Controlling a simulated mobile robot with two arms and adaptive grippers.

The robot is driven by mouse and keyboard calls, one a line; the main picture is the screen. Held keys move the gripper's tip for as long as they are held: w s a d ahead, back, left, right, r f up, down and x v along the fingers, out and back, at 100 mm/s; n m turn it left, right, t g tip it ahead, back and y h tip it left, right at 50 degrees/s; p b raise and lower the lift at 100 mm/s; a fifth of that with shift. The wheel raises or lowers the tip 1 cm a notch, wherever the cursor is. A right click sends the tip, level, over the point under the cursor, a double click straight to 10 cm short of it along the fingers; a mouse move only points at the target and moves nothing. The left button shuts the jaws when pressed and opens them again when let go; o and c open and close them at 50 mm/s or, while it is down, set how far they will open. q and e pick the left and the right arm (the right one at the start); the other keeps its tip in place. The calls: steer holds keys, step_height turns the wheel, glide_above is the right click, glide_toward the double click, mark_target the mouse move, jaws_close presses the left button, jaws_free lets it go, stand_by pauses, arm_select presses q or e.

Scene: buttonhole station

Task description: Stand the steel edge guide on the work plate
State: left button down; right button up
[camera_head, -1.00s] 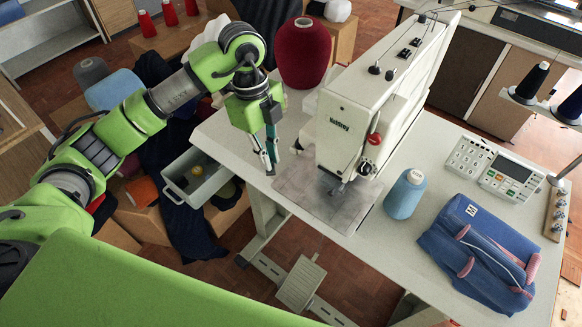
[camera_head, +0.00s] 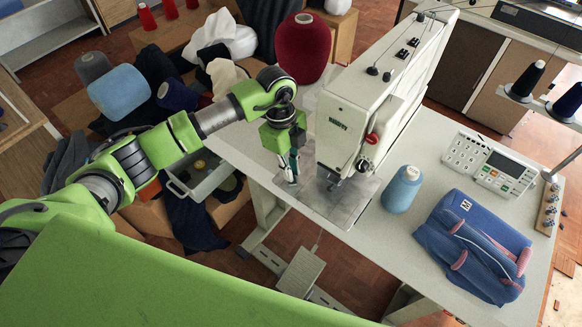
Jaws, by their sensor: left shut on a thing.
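The work plate (camera_head: 347,207) is a flat grey metal plate on the table, under and in front of the white sewing machine. My left gripper (camera_head: 291,177) points down at the plate's left part, beside the machine head, its fingertips close to the surface. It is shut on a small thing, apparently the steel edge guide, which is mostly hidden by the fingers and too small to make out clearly. I cannot tell whether it touches the plate. My right gripper is not in view.
The sewing machine (camera_head: 372,90) stands right of my left gripper. A dark red thread cone (camera_head: 302,48) is behind it. An open drawer (camera_head: 200,177) hangs at the left.

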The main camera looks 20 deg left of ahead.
arm_select(q)
steer(key=shift+f, duration=0.15)
steer(key=c, duration=2.1)
jaws_free()
steer(key=shift+r, duration=0.25)
steer(key=shift+w+r, duration=0.1)
steer(key=shift+r, duration=0.3)
step_height(320, 180, up, 11)
steer(key=a+b, duration=0.1)
steer(key=b, duration=0.1)
steer(key=shift+w+a+b, duration=0.2)
steer(key=shift+a+b, duration=0.1)
steer(key=shift+b, duration=0.1)
